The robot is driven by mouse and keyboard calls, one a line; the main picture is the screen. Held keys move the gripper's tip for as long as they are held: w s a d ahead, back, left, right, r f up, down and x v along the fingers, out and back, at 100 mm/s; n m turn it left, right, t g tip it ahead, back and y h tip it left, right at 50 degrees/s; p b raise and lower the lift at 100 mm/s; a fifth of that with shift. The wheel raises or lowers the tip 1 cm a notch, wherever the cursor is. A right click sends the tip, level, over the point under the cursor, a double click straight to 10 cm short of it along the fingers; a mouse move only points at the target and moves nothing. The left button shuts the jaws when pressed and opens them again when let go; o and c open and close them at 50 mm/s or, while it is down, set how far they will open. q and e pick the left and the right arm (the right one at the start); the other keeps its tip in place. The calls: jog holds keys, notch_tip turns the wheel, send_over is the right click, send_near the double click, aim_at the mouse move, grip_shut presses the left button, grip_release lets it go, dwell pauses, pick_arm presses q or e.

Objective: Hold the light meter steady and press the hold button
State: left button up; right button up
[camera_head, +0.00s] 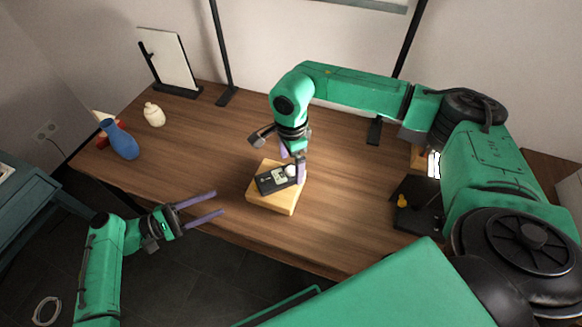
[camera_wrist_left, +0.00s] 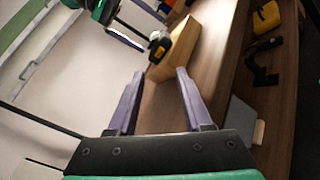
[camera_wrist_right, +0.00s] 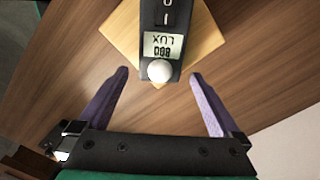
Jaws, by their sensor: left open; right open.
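The light meter (camera_head: 277,180) is a dark handheld device with a small display and a white dome. It lies on a light wooden block (camera_head: 272,203) on the table. In the right wrist view the meter (camera_wrist_right: 163,45) shows a display with digits and "LUX". My right gripper (camera_head: 292,166) is open at the meter's dome end, its fingers (camera_wrist_right: 158,85) on either side of that end and apart from it. My left gripper (camera_head: 219,204) is open and empty near the table's front edge, left of the block. I cannot make out the hold button.
A blue vase (camera_head: 120,140) and a cream jar (camera_head: 153,114) stand at the left. A framed panel (camera_head: 172,60) stands at the back left. A dark stand with a yellow part (camera_head: 402,201) is at the right. The table between the vase and block is clear.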

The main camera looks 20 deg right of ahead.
aim_at(291, 168)
jog(key=shift+f, duration=1.6)
jog(key=c, duration=1.2)
pick_arm(q)
jog(key=c, duration=0.3)
pick_arm(e)
jog(key=shift+c, duration=1.1)
pick_arm(q)
grip_shut()
